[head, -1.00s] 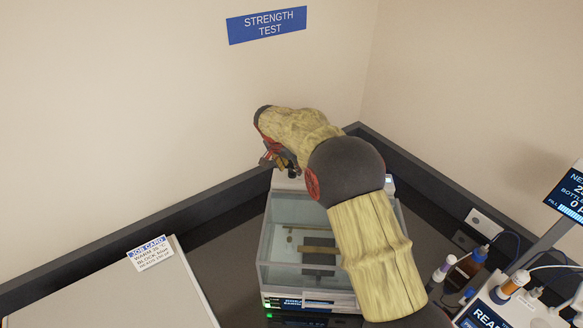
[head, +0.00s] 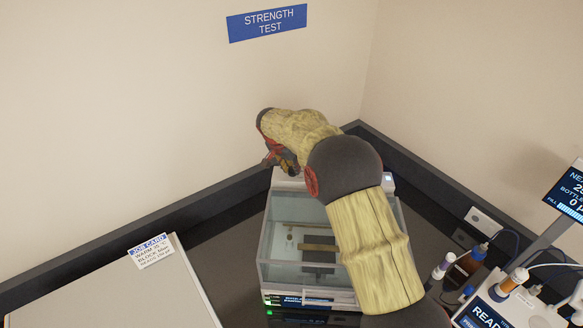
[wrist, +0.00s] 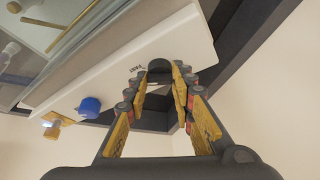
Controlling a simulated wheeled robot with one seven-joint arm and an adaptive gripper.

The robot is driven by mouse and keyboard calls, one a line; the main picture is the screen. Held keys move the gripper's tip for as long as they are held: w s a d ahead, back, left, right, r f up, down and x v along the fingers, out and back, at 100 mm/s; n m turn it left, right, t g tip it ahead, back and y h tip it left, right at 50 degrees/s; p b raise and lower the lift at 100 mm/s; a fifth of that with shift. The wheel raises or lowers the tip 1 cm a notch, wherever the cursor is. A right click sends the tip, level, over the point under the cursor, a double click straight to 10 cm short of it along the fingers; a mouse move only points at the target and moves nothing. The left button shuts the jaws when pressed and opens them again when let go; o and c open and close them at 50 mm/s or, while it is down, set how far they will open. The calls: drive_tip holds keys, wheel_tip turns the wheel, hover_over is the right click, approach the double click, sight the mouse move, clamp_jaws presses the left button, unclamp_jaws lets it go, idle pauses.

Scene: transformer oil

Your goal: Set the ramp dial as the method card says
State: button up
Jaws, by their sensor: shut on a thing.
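My gripper (wrist: 165,84) is shut on a dark round dial (wrist: 159,66) on the white panel (wrist: 112,70) of the test unit. In the head view my gripper (head: 283,165) is at the back left of the test unit, and my own arm hides much of the unit and the dial. I cannot make out the dial's setting. No card named as a method card is legible; a white job card (head: 151,252) with small print lies at the left.
A blue knob (wrist: 90,106) sits on the same panel. The clear-walled chamber (head: 275,245) is in front of my gripper. Bottles (head: 466,264) and a screen (head: 570,193) stand at the right. Dark raised edges (head: 185,208) run along the walls.

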clamp_jaws()
